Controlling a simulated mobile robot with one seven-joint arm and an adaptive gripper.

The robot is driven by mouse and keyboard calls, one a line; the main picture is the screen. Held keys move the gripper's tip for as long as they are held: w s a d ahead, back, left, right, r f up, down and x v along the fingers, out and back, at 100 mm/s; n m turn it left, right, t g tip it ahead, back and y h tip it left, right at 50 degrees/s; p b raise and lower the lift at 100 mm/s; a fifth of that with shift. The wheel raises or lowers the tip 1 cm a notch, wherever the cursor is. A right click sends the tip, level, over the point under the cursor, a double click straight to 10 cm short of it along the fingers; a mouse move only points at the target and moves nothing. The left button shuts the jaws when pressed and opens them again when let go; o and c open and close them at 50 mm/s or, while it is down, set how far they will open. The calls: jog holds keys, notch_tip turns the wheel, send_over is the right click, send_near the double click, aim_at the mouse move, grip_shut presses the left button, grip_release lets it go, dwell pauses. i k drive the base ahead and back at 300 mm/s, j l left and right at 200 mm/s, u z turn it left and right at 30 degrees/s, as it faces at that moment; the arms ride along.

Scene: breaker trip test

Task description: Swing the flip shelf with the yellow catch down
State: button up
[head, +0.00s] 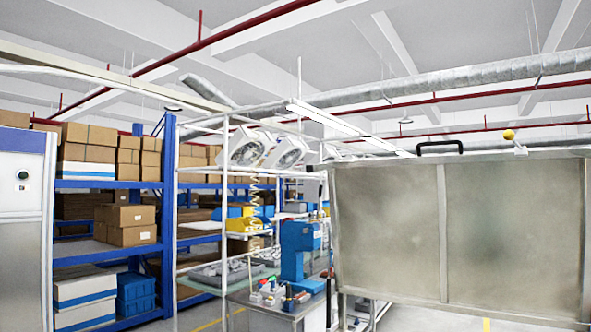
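A large grey metal panel (390,225) fills the right of the head view, standing nearly upright, and it looks like the flip shelf in its raised position. A yellow round knob (508,135) on a short light stem sits at its top edge, right of the middle; it looks like the yellow catch. A black bar handle (440,147) is on the top edge to the left of the knob. How the catch holds the panel cannot be seen. My gripper is not in view.
A workbench (262,303) with a blue machine (297,252) and small parts stands left of the panel. Blue racks (168,200) with cardboard boxes are further left, and a grey cabinet (22,235) is at the left edge. Pipes and a lamp hang overhead.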

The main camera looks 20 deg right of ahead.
aim_at(504, 236)
jog(key=i+z, duration=0.15)
jog(key=z, duration=0.25)
jog(key=i+z, duration=0.2)
jog(key=z, duration=0.2)
jog(key=i+z, duration=0.15)
jog(key=z, duration=0.2)
